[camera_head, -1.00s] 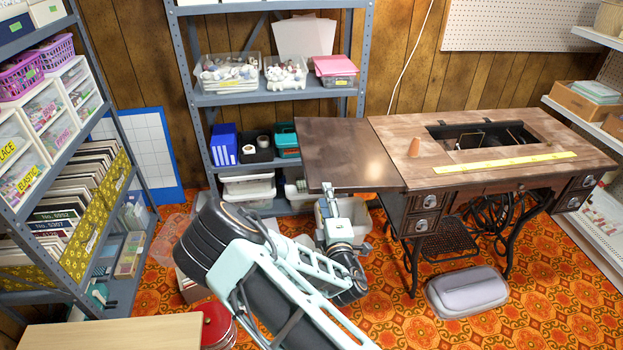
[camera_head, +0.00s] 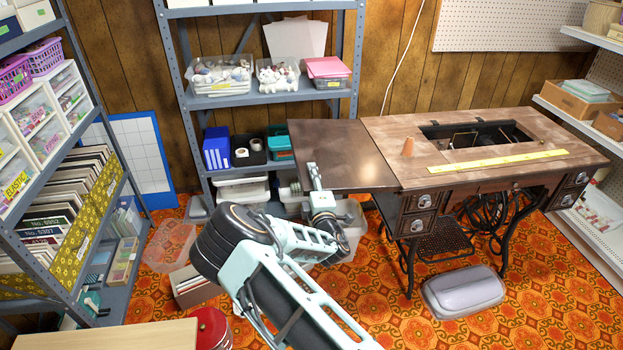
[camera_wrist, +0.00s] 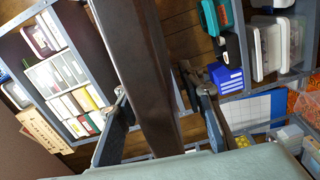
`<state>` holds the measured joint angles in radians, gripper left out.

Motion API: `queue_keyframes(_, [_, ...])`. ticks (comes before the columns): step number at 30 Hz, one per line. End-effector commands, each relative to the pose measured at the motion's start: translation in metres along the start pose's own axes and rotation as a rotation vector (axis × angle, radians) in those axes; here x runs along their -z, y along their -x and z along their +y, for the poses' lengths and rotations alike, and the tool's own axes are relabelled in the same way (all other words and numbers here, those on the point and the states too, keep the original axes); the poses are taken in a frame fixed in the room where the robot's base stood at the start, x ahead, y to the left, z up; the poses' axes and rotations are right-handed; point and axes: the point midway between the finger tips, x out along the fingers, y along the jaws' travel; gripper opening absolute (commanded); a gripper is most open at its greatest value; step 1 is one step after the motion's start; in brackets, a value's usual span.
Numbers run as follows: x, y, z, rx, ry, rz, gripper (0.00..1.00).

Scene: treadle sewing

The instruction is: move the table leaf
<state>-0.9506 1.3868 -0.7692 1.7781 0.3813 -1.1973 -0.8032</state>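The table leaf (camera_head: 345,152) is a dark brown flat board at the left end of the treadle sewing table (camera_head: 405,185). It lies about level, flush with the lighter wooden top. My gripper (camera_head: 315,176) is at the leaf's front left corner, overlapping its edge in the head view. In the wrist view, a long dark brown board (camera_wrist: 150,75), seen edge-on, runs between the two fingers of my gripper (camera_wrist: 160,95). The fingers look apart, with a gap on each side of the board. Contact at the fingertips cannot be made out.
A grey case (camera_head: 463,292) is on the floor in front. Metal shelving (camera_head: 270,98) stands behind the leaf, and more shelves are at left. A white bin (camera_head: 352,230) is below the leaf.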

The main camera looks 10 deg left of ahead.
Motion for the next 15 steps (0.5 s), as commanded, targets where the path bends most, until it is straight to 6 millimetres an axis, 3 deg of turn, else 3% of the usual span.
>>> queue_keyframes(8, [-0.0002, -0.001, 0.0, 0.0, 0.0, -0.001, 0.34])
queue_keyframes(15, [-0.0002, -0.0008, 0.0, 0.0, 0.0, -0.001, 0.08])
